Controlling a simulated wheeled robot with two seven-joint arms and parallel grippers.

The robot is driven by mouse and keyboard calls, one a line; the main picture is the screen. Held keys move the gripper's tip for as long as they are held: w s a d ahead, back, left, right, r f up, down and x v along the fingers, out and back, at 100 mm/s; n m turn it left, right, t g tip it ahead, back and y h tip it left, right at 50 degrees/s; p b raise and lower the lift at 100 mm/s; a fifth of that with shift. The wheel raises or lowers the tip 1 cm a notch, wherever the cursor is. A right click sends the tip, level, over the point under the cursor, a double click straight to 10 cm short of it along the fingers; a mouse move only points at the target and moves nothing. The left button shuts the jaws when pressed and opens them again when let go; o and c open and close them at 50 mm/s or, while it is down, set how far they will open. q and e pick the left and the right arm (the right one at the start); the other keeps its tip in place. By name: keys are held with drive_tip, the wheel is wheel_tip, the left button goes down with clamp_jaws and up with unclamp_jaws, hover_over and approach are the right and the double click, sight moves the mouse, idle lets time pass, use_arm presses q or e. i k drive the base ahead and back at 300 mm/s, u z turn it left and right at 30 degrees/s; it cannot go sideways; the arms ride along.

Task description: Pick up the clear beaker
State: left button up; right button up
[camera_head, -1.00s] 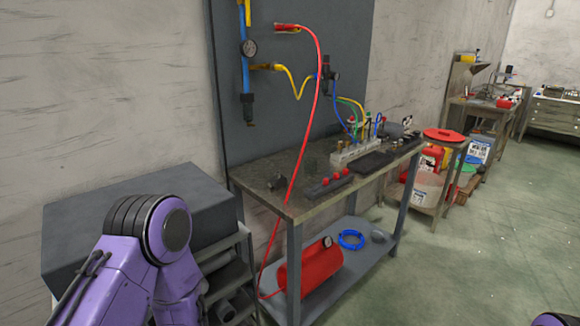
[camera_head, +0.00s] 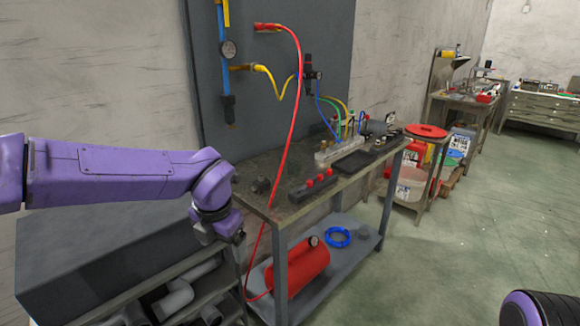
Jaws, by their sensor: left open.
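I cannot make out a clear beaker in this view. My left gripper (camera_head: 238,240) hangs at the end of the purple left arm, pointing down at the left end of the workbench (camera_head: 262,200). It is small and dark here, open, with nothing seen between its fingers. A purple and black part of my right arm shows at the bottom right corner; its gripper is out of view.
The workbench carries a block with red knobs (camera_head: 313,186) and a fittings rack with colored hoses. A red hose (camera_head: 300,100) hangs across its front. A red tank (camera_head: 297,268) lies on the lower shelf. A grey shelf unit (camera_head: 80,265) stands below my left arm. The floor at right is clear.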

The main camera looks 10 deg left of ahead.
sight(295, 165)
drive_tip(key=z, duration=0.05)
drive_tip(key=i, duration=1.9)
